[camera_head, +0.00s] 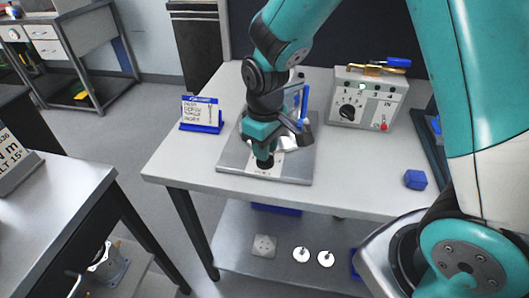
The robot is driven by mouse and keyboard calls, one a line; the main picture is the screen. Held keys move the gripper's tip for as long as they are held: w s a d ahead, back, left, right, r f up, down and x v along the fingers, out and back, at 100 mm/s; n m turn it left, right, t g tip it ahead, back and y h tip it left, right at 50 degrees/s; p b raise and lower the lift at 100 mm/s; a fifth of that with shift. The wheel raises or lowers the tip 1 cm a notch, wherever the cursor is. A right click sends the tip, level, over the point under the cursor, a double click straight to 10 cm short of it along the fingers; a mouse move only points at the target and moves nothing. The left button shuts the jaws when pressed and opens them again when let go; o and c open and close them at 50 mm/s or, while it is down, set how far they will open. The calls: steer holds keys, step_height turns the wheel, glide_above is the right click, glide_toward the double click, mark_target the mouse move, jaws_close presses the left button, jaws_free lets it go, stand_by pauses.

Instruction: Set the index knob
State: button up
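A light box (368,98) stands at the back right of the metal table, with a black pointer knob (347,112) on its front face, small lights and a red button. A grey metal plate (232,158) lies mid-table under my arm. My gripper (265,160) points down over the front part of this plate, left of the box and apart from it. A small dark round part shows at its lower end; I cannot tell whether it is a knob or my fingertips. My wrist hides much of the plate and a blue-edged part behind it. The finger opening is not readable.
A printed card on a blue stand (201,115) is left of the plate. A blue block (415,180) lies at the table's right. Blue and yellow-handled tools (386,66) lie on the box. The table's front right is mostly clear.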

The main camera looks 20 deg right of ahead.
steer(key=shift+f, duration=1.05)
jaws_close()
steer(key=shift+r+m, duration=0.1)
steer(key=shift+m, duration=0.2)
steer(key=m+p, duration=0.1)
steer(key=m, duration=0.3)
steer(key=shift+w+m+p, duration=0.1)
steer(key=shift+m+p, duration=0.6)
steer(key=shift+m, duration=1.5)
